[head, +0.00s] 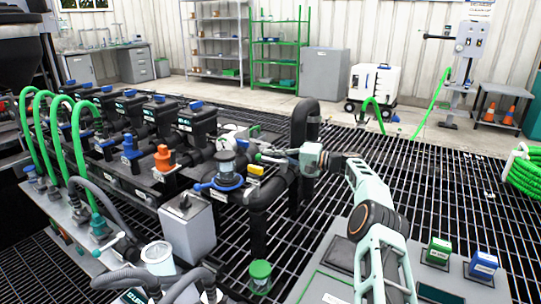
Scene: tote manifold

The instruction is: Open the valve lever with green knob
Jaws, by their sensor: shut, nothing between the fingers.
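My pale mint arm reaches in from the lower right. My gripper (270,157) points left at the black pipe manifold, its fingers shut with nothing seen between them. A small green knob (258,157) shows right at the fingertips, above a yellow block. I cannot tell whether the fingers touch it. Its lever is mostly hidden by the gripper and pipes, so its angle is unclear. A blue valve handle (220,184) sits just left and below, under a clear-topped cylinder.
Black pipes (300,120) rise close behind my gripper. Green hoses (75,130) arch over the left of the manifold. A grey box (187,228) stands at its front. A panel with green and blue boxes (438,250) is at lower right. Open grating floor lies to the right.

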